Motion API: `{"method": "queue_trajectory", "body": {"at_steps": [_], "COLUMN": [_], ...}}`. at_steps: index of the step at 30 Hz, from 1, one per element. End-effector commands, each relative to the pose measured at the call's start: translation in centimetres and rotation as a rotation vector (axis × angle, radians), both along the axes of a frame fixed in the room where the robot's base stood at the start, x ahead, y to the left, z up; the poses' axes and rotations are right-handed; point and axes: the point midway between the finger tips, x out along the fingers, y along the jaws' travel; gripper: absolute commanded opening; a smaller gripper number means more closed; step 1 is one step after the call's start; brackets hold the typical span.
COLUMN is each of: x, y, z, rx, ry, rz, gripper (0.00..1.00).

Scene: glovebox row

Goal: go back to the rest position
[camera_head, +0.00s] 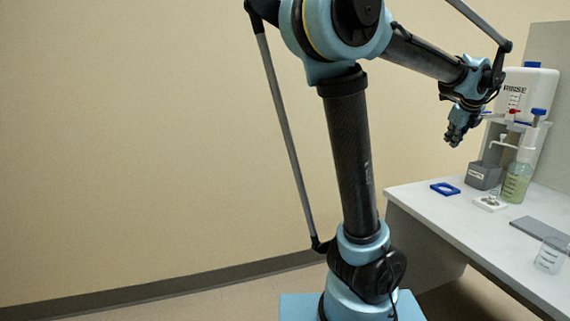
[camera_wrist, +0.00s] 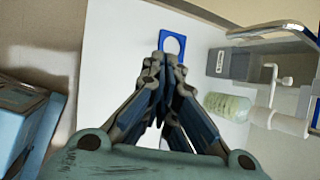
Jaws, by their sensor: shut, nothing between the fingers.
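My gripper (camera_head: 454,136) hangs above the far left part of the white bench (camera_head: 428,207), clear of its surface, pointing down. In the wrist view my gripper (camera_wrist: 161,66) has its fingers together with nothing between them. A blue square ring (camera_head: 445,188) lies flat on the bench near its left edge. The blue ring (camera_wrist: 172,42) also shows just beyond the fingertips in the wrist view, apart from them, its lower part hidden behind them.
A grey box (camera_head: 484,176), a bottle of pale green liquid (camera_head: 515,184) and a small white holder (camera_head: 490,204) stand right of the ring. A large RINSE container (camera_head: 527,90) is behind. A clear beaker (camera_head: 550,256) and a dark grey mat (camera_head: 541,230) are nearer. Left of the bench is open floor.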

Motion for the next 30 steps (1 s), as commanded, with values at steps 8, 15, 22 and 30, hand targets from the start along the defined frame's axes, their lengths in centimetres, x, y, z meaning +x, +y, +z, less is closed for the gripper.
{"method": "queue_trajectory", "body": {"at_steps": [8, 15, 22, 30], "x": [0.9, -0.8, -3.9, -8.8], "y": [12.1, 20.8, 27.6, 33.5], "z": [-4.2, -8.1, -12.1, -17.2], "rx": [-0.193, -0.364, -0.533, -0.734], "ry": [0.136, 0.225, 0.287, 0.332], "rz": [0.512, 0.956, 1.384, 1.888], "gripper": [0.00, 0.00, 0.00, 0.00]}}
